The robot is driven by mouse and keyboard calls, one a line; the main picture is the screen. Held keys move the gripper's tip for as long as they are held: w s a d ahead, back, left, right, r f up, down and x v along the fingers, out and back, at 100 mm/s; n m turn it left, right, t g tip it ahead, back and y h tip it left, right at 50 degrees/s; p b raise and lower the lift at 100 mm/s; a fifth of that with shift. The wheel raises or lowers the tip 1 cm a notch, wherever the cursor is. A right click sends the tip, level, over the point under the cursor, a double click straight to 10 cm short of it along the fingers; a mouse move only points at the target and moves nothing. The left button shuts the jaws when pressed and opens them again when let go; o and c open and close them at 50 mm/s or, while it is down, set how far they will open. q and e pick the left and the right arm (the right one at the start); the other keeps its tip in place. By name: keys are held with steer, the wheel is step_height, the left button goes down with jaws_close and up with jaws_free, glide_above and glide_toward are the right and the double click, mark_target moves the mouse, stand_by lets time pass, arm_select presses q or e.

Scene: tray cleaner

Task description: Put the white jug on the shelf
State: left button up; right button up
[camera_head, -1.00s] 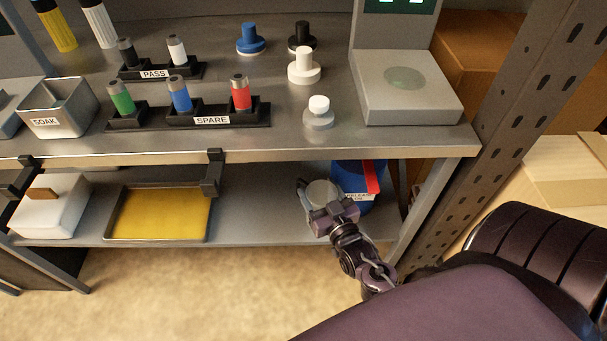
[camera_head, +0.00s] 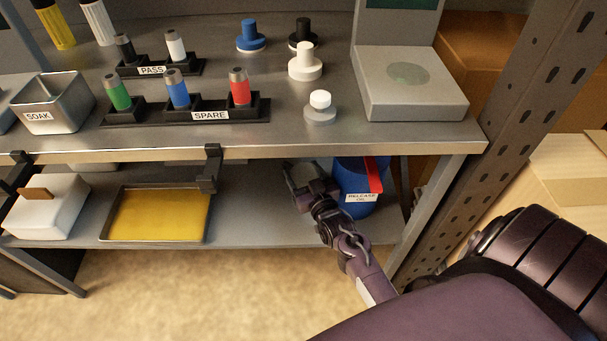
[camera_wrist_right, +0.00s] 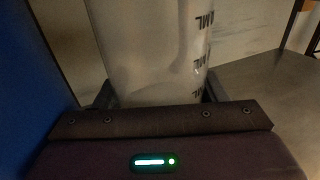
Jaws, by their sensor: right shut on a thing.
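The white jug (camera_wrist_right: 150,50) fills the middle of the right wrist view, pale and translucent with dark ML marks on its side. It stands between the fingers of my right gripper (camera_wrist_right: 155,92), which is shut on it. In the head view my right gripper (camera_head: 308,178) reaches in under the worktop. I cannot tell whether the jug's base touches the shelf. My left gripper is not in view.
A blue release-oil container (camera_head: 355,190) with a red strip stands just right of the gripper. A yellow tray (camera_head: 160,214) and a white box (camera_head: 48,208) sit at the left of the lower shelf. Shelf space between tray and gripper is clear.

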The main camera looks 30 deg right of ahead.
steer(key=shift+f, duration=0.1)
steer(key=o, duration=1)
